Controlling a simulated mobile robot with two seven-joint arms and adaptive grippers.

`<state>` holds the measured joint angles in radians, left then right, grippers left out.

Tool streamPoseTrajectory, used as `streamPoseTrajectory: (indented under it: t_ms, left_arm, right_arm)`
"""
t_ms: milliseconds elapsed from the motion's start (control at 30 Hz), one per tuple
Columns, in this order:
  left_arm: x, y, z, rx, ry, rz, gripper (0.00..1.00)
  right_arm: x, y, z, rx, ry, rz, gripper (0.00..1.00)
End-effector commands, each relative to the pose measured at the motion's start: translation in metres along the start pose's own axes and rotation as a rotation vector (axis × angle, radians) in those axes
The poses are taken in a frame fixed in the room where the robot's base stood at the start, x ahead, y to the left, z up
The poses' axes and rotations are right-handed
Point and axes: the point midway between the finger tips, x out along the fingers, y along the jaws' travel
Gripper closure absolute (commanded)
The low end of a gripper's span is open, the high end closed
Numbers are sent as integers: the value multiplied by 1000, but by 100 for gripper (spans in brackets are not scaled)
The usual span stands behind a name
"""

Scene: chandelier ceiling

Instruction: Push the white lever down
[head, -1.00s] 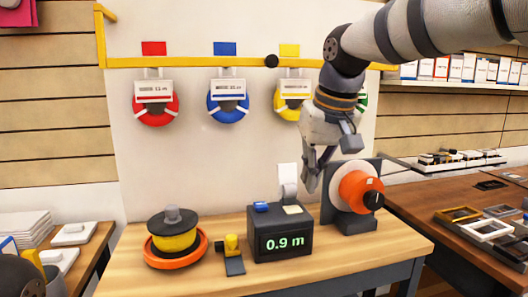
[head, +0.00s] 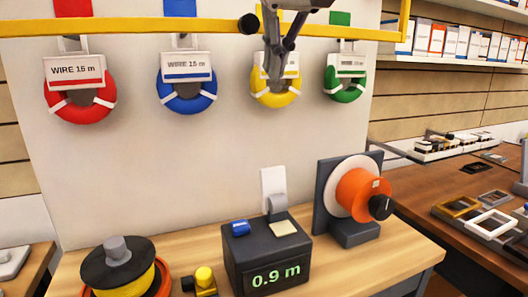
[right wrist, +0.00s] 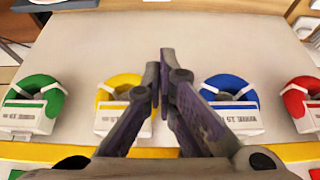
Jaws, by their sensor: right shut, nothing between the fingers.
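The upright white lever (head: 273,183) stands at the back of the dark meter box (head: 266,252), whose display reads 0.9 m. A pale curved part sits at its base on the box. My right gripper (head: 273,72) hangs from the top of the head view, in front of the yellow wire coil (head: 275,97) and well above the lever, not touching it. In the right wrist view its two fingers (right wrist: 160,82) are together with nothing between them. The lever is not seen in that view. My left gripper is not in view.
Red (head: 80,107), blue (head: 187,103) and green (head: 345,95) coils hang under a yellow rail (head: 150,27). An orange and white reel (head: 360,192) stands right of the box. A yellow and black spool (head: 120,268) and a small yellow device (head: 204,279) are at left.

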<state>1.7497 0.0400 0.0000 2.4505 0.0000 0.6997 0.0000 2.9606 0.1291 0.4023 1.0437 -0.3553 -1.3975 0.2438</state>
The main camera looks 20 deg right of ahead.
Motion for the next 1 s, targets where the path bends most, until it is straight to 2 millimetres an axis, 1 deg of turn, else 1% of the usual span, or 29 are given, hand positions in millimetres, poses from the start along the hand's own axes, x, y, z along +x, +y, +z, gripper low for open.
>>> streamPoseTrajectory:
  t_ms: [267, 300, 500, 900, 1000]
  left_arm:
    - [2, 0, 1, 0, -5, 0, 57]
    - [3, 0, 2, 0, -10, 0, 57]
    - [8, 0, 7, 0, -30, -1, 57]
    - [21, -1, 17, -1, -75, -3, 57]
    - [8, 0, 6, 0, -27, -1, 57]
  right_arm:
    - [57, 1, 1, 1, -7, 5, 100]
    - [68, 1, 1, 1, -10, 2, 100]
    - [113, 1, 2, 1, -11, 1, 100]
    - [201, 1, 3, 1, -10, 1, 100]
    - [176, 1, 13, 1, 9, 1, 100]
